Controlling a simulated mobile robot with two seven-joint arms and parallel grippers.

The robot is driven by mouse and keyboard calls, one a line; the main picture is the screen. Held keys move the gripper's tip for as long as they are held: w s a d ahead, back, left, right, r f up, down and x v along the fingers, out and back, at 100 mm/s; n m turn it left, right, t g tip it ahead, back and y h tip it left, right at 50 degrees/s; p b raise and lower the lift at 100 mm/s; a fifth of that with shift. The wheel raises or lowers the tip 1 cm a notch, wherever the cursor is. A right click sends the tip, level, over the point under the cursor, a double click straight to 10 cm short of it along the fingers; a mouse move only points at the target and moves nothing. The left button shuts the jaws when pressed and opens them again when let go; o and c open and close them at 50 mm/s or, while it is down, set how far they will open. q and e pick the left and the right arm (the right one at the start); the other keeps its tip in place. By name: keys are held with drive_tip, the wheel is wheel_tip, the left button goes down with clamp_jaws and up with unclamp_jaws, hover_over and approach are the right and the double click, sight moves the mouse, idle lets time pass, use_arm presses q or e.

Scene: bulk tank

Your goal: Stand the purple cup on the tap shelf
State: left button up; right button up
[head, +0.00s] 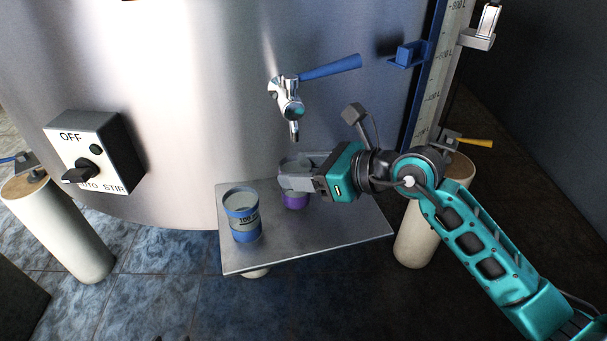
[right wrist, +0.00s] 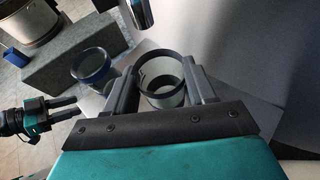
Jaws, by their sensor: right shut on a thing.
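The purple cup (head: 295,201) is below the tap in the head view, mostly hidden by my right gripper (head: 297,176). In the right wrist view the cup (right wrist: 167,101) is upright between the two fingers of my right gripper (right wrist: 163,88), which is shut on it. The metal tap shelf (head: 335,238) lies under the cup; I cannot tell whether the cup's base touches it. The chrome tap (head: 288,98) with a blue lever is above and slightly left of the cup. My left gripper (right wrist: 66,106) shows at the left of the right wrist view, its fingers apart and empty.
A blue-banded measuring cup (head: 242,218) stands on the shelf's left part, close to the purple cup. The steel tank wall (head: 200,130) rises behind. A stir switch box (head: 90,155) is at left. The shelf's front right is clear.

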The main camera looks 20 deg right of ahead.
drive_tip(key=shift+f, duration=0.5)
drive_tip(key=shift+f, duration=0.2)
drive_tip(key=o, duration=1.1)
drive_tip(key=shift+r, duration=0.1)
drive_tip(key=shift+s+d+r, duration=0.1)
drive_tip(key=shift+r, duration=0.05)
drive_tip(key=v, duration=1.1)
drive_tip(key=shift+s+d, duration=0.25)
drive_tip(key=shift+s, duration=0.05)
